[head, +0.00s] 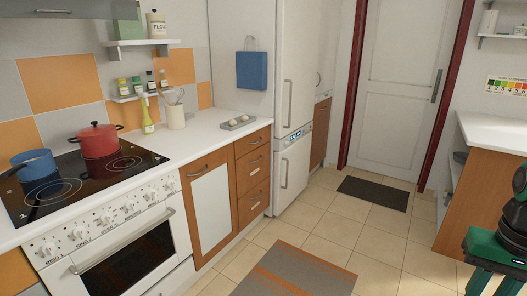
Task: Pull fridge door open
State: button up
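The fridge (300,72) is a tall white unit in the middle of the head view, just past the end of the counter. Its upper door and its lower door (290,178) both look shut, each with a vertical bar handle. The upper handle (287,103) and the lower handle (284,173) are on the doors' left side as I see them. A small display panel sits between the doors. My gripper (492,284) is at the bottom right corner, green and dark, cut off by the frame edge and far from the fridge. I cannot tell if its fingers are apart.
A counter with a stove (82,175), pots and drawers (252,172) runs along the left. A white-topped wooden cabinet (480,190) stands at the right. The tiled floor between is clear, with a striped rug (293,275) and a dark mat (374,193).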

aim_at(298, 21)
jog(key=i, duration=2.95)
